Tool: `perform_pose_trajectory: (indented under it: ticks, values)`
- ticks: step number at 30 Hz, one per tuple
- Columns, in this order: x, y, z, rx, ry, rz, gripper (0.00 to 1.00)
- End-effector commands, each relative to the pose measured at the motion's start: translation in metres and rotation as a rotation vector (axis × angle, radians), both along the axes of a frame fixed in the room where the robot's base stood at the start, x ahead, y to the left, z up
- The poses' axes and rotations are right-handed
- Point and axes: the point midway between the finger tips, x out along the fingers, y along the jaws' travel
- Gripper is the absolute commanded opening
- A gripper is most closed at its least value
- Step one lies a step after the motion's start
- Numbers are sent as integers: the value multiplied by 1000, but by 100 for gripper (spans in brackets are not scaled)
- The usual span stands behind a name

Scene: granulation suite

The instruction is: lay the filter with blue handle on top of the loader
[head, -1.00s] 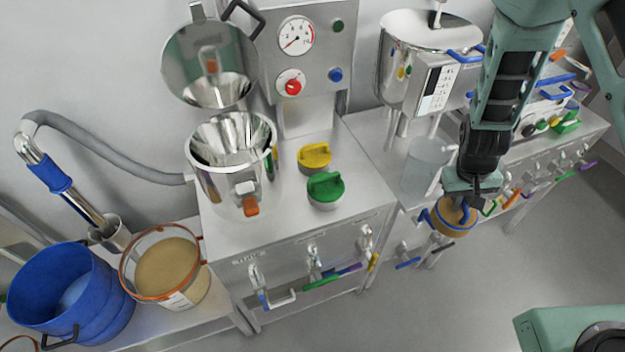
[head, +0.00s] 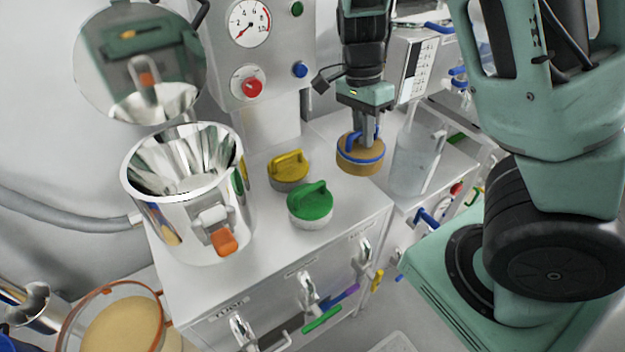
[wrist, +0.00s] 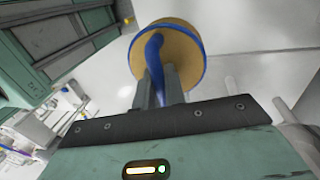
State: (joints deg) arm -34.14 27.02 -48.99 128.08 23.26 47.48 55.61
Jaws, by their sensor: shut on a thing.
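The filter with blue handle (head: 360,156) is a round tan disc with a blue rim and a blue handle. My gripper (head: 366,136) is shut on its handle and holds it from above, over or close to the right part of the steel loader top (head: 258,236). I cannot tell whether the disc touches that surface. In the wrist view the filter (wrist: 182,55) hangs beyond my gripper's fingers (wrist: 158,85), which clasp the blue handle. A filter with yellow handle (head: 289,171) and a filter with green handle (head: 310,205) sit on the loader top.
An open steel hopper (head: 190,195) with its round lid raised stands at the left of the loader top. A translucent jug (head: 416,160) stands right of the held filter. A gauge panel (head: 262,60) rises behind. An orange-rimmed tub (head: 115,320) of powder is at lower left.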

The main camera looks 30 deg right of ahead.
Motion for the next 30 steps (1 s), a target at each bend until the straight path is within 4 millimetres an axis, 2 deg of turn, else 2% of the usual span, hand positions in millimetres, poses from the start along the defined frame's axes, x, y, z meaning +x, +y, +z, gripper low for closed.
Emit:
perform_pose_trajectory:
  ticks: [7,14,21,30]
  values:
    - [-2,-1,-44,-2,5,-24,0]
    - [-1,0,-63,-1,1,-19,0]
    - [-1,-1,-94,-2,1,-20,0]
    - [-1,0,-97,0,0,-17,0]
